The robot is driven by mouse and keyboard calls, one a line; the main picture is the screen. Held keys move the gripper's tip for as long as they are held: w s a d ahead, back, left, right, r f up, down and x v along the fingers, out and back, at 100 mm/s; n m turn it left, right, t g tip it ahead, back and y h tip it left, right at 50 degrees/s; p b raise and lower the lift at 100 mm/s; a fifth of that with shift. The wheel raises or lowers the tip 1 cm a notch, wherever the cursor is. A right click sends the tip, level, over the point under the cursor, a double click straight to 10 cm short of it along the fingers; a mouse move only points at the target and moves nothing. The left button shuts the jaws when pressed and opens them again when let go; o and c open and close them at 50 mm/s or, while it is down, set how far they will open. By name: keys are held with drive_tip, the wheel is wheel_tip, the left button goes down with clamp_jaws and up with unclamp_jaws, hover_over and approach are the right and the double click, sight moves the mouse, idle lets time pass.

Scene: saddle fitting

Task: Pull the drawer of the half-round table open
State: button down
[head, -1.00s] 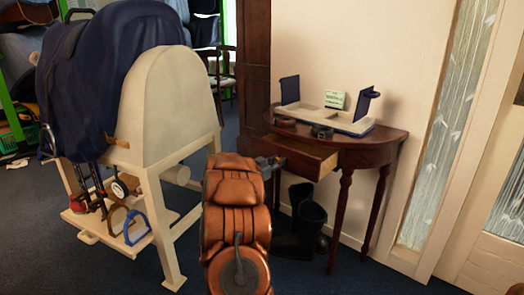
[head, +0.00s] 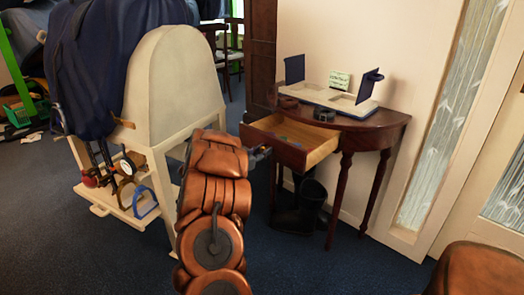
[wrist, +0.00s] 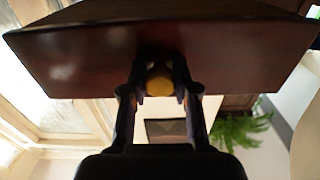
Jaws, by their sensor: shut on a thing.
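The half-round table (head: 378,136) is dark wood and stands against the wall. Its drawer (head: 300,155) is pulled well out toward me, and small coloured items lie inside it. In the wrist view the drawer front (wrist: 85,58) fills the upper part. My gripper (head: 262,152) is at the drawer front in the head view, partly hidden by my arm. In the wrist view my gripper (wrist: 160,85) is shut on the round brass-coloured knob (wrist: 160,85) of the drawer.
Black boots (head: 310,195) stand under the table. A cream saddle stand (head: 175,80) is to the left. Carpet is clear in front of the table.

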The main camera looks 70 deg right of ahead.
drive_tip(key=c, duration=0.9)
unclamp_jaws()
drive_tip(key=shift+o, duration=0.2)
drive_tip(key=v, duration=1.2)
drive_tip(key=shift+s, duration=0.1)
